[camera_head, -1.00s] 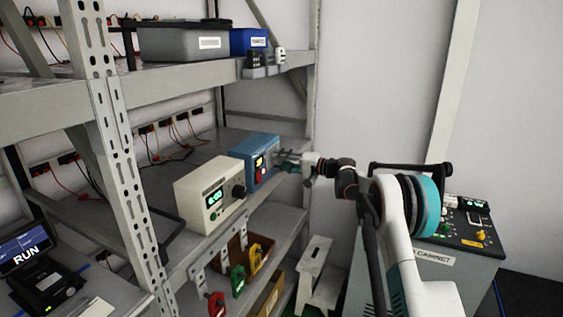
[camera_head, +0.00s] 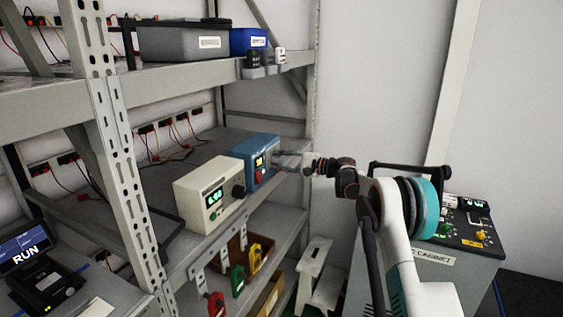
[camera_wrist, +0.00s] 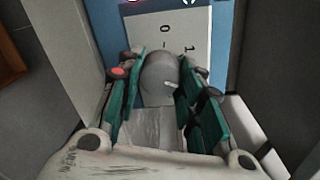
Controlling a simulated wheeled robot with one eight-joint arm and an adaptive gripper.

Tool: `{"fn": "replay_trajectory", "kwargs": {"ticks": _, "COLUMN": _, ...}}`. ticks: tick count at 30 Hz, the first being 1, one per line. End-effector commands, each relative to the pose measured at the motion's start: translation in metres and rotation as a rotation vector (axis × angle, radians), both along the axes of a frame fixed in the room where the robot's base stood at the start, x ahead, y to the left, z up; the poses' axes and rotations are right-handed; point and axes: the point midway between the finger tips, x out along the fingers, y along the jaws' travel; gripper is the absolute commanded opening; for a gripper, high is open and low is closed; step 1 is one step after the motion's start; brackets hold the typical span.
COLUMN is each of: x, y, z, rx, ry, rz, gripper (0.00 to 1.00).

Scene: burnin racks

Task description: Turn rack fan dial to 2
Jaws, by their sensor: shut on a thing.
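The blue box (camera_head: 256,158) stands on the middle shelf, with a lit display and a red part on its front. My gripper (camera_head: 283,158) reaches its front face from the right. In the wrist view, my gripper (camera_wrist: 162,85) is shut on a grey round dial (camera_wrist: 160,76), with a green-sided finger on each side. A white plate (camera_wrist: 170,30) behind the dial shows the marks 0 and 1. Any further marks are hidden by the dial and fingers, and I cannot tell where the dial points.
A cream box (camera_head: 208,197) with a green display and black knob stands left of the blue box. A rack post (camera_head: 118,130) rises at left. A grey cabinet (camera_head: 455,260) stands at right. Red, green and yellow clamps hang below the shelf.

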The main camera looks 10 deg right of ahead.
Motion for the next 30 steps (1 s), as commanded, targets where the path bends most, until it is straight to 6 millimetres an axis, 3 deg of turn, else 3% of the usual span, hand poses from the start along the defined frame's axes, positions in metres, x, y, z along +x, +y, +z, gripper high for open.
{"fn": "replay_trajectory", "kwargs": {"ticks": 13, "x": 0.0005, "y": -0.0011, "z": 0.0000, "rx": 0.005, "ry": 0.007, "rz": -0.003, "gripper": 0.10}}
{"fn": "replay_trajectory", "kwargs": {"ticks": 14, "x": 0.0005, "y": -0.0011, "z": 0.0000, "rx": 0.005, "ry": 0.007, "rz": -0.003, "gripper": 0.38}}
{"fn": "replay_trajectory", "kwargs": {"ticks": 16, "x": 0.0004, "y": -0.0010, "z": -0.0001, "rx": 0.005, "ry": 0.007, "rz": -0.003, "gripper": 0.54}}
{"fn": "replay_trajectory", "kwargs": {"ticks": 30, "x": -0.0049, "y": -0.0084, "z": 0.0004, "rx": 0.005, "ry": 0.007, "rz": -0.003, "gripper": 0.54}}
